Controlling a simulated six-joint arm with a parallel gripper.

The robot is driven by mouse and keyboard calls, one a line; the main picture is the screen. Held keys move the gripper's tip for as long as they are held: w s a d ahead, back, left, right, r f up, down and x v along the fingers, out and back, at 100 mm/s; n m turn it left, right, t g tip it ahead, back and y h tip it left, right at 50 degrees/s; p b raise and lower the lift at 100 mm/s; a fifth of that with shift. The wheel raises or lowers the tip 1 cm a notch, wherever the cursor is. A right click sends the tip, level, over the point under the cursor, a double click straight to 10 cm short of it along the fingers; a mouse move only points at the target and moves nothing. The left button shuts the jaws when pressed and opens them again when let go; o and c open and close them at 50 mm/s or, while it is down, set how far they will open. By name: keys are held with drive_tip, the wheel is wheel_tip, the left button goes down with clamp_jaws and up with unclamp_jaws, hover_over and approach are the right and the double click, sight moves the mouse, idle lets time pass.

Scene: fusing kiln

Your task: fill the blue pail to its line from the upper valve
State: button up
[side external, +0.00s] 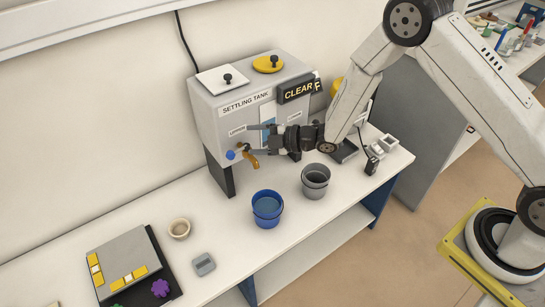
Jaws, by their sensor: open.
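The blue pail (267,217) stands upright on the white bench in front of the grey settling tank (208,125). A lighter blue surface shows inside the pail; I cannot tell whether it is liquid, and I cannot make out a fill line. A brass valve with a spout (250,160) and a blue knob (230,155) sticks out low on the tank's front, behind and left of the pail. No second valve can be made out; my arm hides part of the tank front. My gripper (254,139) is open, pointing left, close to the brass valve; contact cannot be told.
A grey pail (315,185) stands right of the blue one. A "CLEAR" sign (298,91) is on the tank's upper right. Bench is clear between bowl and blue pail.

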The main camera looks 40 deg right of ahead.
approach(231, 154)
drive_tip(key=w+a+f, duration=0.1)
drive_tip(key=w+f, duration=0.1)
drive_tip(key=shift+w+a+r, duration=0.15)
drive_tip(key=shift+w, duration=0.05)
drive_tip(key=shift+x, duration=3.9)
clamp_jaws()
